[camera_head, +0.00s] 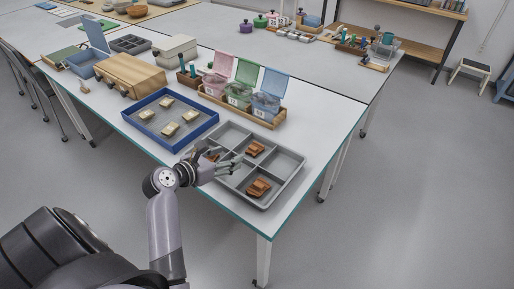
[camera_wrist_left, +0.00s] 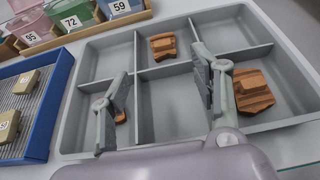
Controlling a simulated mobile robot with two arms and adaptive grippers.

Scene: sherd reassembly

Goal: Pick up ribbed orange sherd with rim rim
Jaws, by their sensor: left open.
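Several orange-brown sherds lie in a grey divided tray (camera_head: 297,181). One sherd (camera_head: 255,149) lies in a far compartment and shows in the wrist view (camera_wrist_left: 162,45). A larger stepped sherd (camera_head: 258,187) lies in the near right compartment; it also shows in the wrist view (camera_wrist_left: 253,90), right of the right finger. A third sherd (camera_wrist_left: 120,116) is mostly hidden behind the left finger. I cannot tell surely which is the ribbed rim piece. My left gripper (camera_head: 232,166) is open and empty above the tray, its fingers (camera_wrist_left: 162,88) over an empty middle compartment. My right gripper is out of view.
A blue tray (camera_head: 213,123) with several pale tagged pieces stands left of the grey tray. A wooden rack (camera_head: 238,110) with pink, green and blue lidded bins stands behind. A wooden case (camera_head: 130,76) is farther left. The tray's dividers stand up between compartments.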

